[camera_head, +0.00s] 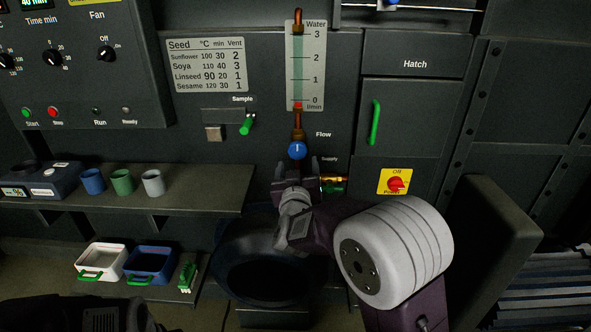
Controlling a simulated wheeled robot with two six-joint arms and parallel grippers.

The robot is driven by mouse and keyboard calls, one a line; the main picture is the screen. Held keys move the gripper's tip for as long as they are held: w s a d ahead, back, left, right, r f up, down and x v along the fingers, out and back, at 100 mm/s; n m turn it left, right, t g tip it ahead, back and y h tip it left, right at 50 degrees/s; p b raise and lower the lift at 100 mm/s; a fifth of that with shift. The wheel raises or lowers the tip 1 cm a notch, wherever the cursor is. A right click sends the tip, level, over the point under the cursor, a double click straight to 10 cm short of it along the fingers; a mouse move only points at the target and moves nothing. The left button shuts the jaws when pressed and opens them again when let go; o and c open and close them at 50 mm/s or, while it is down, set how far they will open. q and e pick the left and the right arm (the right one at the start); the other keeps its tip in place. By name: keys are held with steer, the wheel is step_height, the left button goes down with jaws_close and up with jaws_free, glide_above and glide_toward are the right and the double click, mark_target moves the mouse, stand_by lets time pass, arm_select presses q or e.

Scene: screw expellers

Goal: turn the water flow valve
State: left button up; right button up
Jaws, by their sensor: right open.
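The water flow valve is a round blue knob (297,150) with a white mark, on the dark panel left of the word Flow. It sits at the lower end of a copper pipe below the water gauge (305,65), whose scale runs from 0 to 3. A red marker shows near the gauge's 0. My right gripper (295,166) is open just below the knob, with its two fingers pointing up at it. I cannot tell whether the fingers touch the knob. My left gripper is not in view; a dark part of my arm shows at the bottom left.
A seed table plate (206,65) and a green sample lever (247,124) are to the left. The hatch handle (375,122) and red power switch (396,184) are to the right. Cups stand on a shelf (200,203) at left. A dark round basin (228,262) lies below my gripper.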

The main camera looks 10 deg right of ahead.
mark_target(297, 151)
steer(key=p+x, duration=0.7)
steer(key=x, duration=0.1)
steer(key=shift+w+r, duration=0.15)
steer(key=shift+r, duration=0.15)
steer(key=shift+w+f, duration=0.2)
steer(key=shift+w, duration=0.15)
steer(key=c, duration=1.4)
